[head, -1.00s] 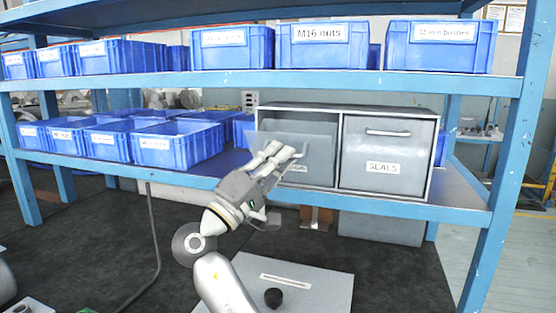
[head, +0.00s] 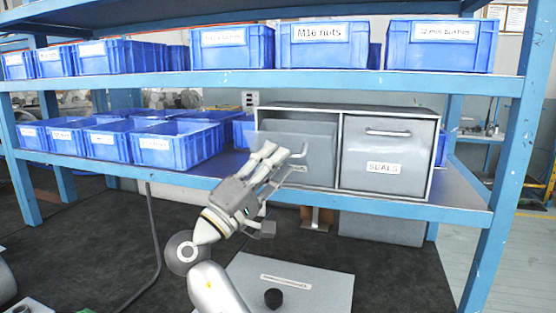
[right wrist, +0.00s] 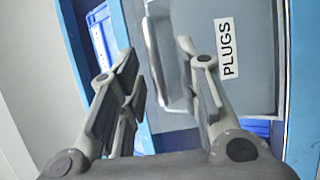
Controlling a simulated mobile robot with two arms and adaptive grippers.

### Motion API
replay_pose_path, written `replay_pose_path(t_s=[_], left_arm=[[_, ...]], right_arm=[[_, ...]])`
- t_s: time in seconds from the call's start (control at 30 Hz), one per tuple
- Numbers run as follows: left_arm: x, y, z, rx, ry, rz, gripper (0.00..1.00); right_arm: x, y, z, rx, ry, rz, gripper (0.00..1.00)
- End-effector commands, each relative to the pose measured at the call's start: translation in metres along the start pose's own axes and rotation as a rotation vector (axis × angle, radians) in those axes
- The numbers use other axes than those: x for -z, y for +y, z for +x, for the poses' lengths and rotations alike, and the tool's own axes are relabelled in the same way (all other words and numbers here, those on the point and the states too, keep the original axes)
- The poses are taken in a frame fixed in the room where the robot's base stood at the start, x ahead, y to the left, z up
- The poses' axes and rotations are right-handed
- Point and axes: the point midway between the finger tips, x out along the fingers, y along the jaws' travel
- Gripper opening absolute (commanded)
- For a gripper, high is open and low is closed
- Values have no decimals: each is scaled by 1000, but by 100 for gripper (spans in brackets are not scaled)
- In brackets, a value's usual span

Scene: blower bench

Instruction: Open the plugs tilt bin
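The plugs tilt bin (head: 318,150) is the left bin of a grey two-bin cabinet on the middle shelf. Its front looks tilted out, with a dark gap above its top edge. In the right wrist view its front (right wrist: 255,75) bears the label PLUGS, with a grey bar handle (right wrist: 155,60) beside it. My right gripper (head: 284,156) is at the bin's front in the head view. In the wrist view the gripper (right wrist: 157,62) has its fingers apart, with the handle showing between them; contact cannot be told. My left gripper is not in view.
The closed SEALS bin (head: 390,155) is right of the plugs bin. Blue bins (head: 170,145) stand left on the same shelf, and more (head: 325,45) on the shelf above. A blue post (head: 500,180) bounds the right side. A grey panel (head: 310,285) lies below.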

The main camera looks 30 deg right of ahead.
Motion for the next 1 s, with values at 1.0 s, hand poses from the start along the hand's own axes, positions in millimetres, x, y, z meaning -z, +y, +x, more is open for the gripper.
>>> replay_pose_path(t_s=[1.0], left_arm=[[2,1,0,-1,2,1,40]], right_arm=[[0,-1,-104,1,1,-1,32]])
